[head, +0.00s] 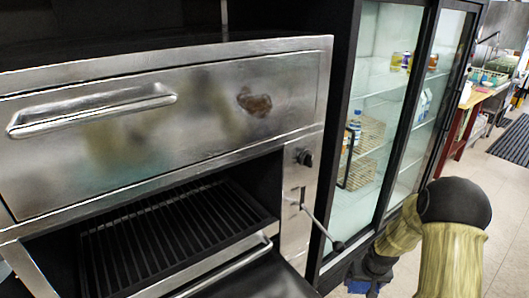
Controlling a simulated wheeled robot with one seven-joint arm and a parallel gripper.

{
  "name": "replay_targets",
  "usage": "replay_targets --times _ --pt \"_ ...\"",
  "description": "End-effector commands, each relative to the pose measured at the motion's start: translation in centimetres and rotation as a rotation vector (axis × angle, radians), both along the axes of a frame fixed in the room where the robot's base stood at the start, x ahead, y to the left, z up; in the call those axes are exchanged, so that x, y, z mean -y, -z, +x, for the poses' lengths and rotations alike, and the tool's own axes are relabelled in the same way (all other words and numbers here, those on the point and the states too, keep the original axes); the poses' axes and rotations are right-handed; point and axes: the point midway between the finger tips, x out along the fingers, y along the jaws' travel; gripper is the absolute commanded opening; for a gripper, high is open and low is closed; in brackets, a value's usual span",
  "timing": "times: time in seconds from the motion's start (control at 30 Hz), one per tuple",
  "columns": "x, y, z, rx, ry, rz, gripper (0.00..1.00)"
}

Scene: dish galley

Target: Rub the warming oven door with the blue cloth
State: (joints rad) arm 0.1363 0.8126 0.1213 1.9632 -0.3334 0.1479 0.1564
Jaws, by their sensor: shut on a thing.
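The warming oven door (200,100) is a wide steel panel with a long bar handle (95,110) at its left. It is shut. A dark brown stain (254,102) marks its right part, and duller patches show on the steel to the left. My gripper (368,281) is low at the bottom edge, right of the oven and in front of the glass cabinet, well apart from the door. It is shut on the blue cloth (360,288), of which only a little shows below it. My arm hides part of the view there.
Below the door is an open bay with a black slatted rack (165,235) and a steel bar (225,268) jutting forward. A knob (304,157) and a ball-ended lever (322,227) stick out at the right. A glass-doored cabinet (385,120) stands beside it. Open floor lies far right.

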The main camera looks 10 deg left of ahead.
Motion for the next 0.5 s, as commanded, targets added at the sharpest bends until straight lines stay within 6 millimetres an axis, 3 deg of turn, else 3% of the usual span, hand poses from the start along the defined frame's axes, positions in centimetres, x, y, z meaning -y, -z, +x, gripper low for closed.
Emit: replay_targets --times 0.03,0.2,0.5 --pt "-1.2 -2.5 1.0 0.053 -0.023 0.005 0.62" --pt "-5.3 -9.0 3.7 0.24 -0.1 0.037 0.62" --pt "-12.9 -21.0 5.6 0.599 -0.246 0.143 0.62"
